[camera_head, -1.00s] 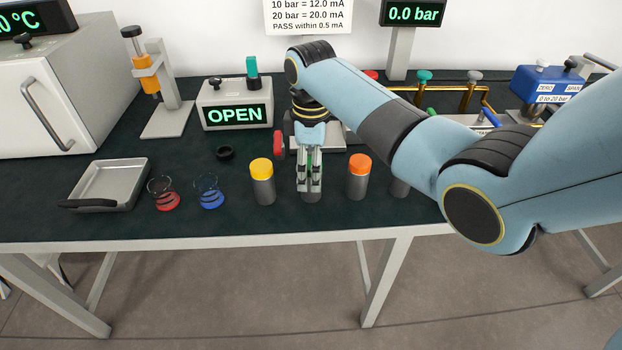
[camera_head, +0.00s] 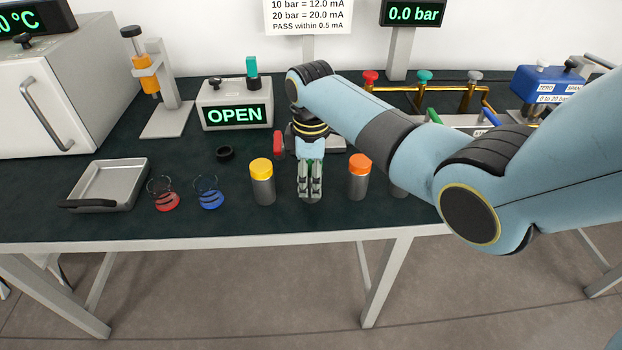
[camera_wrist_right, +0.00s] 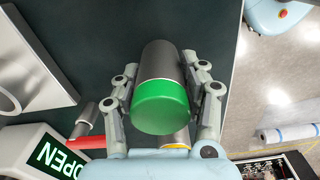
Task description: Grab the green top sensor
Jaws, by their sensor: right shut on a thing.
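The green top sensor is a grey cylinder with a green cap, seen large in the right wrist view (camera_wrist_right: 160,105). My right gripper (camera_wrist_right: 163,90) is shut on it, with a finger on each side of the cylinder. In the head view the right gripper (camera_head: 310,180) points down over the sensor, and its fingers hide most of it. The sensor's grey bottom (camera_head: 310,200) shows below the fingertips, upright at the table; I cannot tell if it touches the table. My left gripper is not in view.
A yellow top sensor (camera_head: 262,182) stands close on the left and an orange top sensor (camera_head: 358,178) close on the right. An OPEN display box (camera_head: 235,105) stands behind.

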